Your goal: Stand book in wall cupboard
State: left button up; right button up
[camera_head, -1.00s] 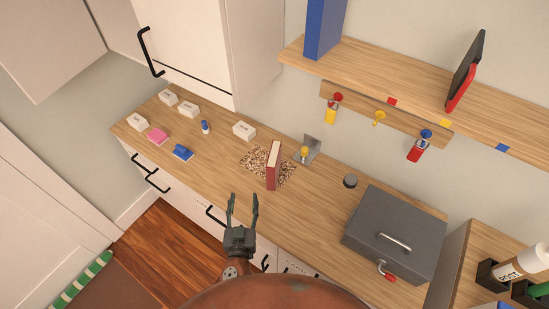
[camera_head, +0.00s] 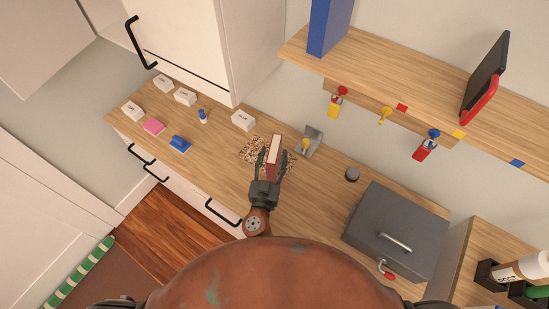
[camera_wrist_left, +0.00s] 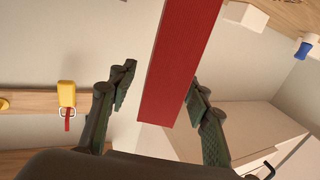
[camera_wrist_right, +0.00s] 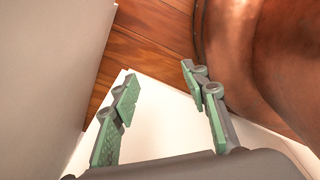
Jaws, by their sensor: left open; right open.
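The red book (camera_head: 275,150) stands upright on a speckled mat (camera_head: 250,152) on the wooden counter, pale page edges facing up. My left gripper (camera_head: 272,162) is open at its near end, a finger on each side. In the left wrist view the red cover (camera_wrist_left: 180,60) reaches between the open fingers (camera_wrist_left: 158,95), with a gap at the left finger; contact on the right is unclear. The white wall cupboard (camera_head: 200,40) hangs at upper left, its black-handled door looking shut. My right gripper (camera_wrist_right: 158,90) is open and empty, seen only in the right wrist view.
White boxes (camera_head: 243,120) and small pink and blue items lie left. A grey toolbox (camera_head: 395,230) stands right. A shelf (camera_head: 400,80) with hanging padlocks overhangs the counter's back.

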pick_arm(q)
jog(key=shift+w+d+r, duration=0.1)
jog(key=shift+w+d, duration=0.1)
jog(key=shift+w, duration=0.95)
jog(key=c, duration=0.6)
grip_shut()
pick_arm(e)
jog(key=shift+w+a+r, duration=0.15)
jog(key=shift+w+r, duration=0.1)
jog(key=shift+w, duration=0.6)
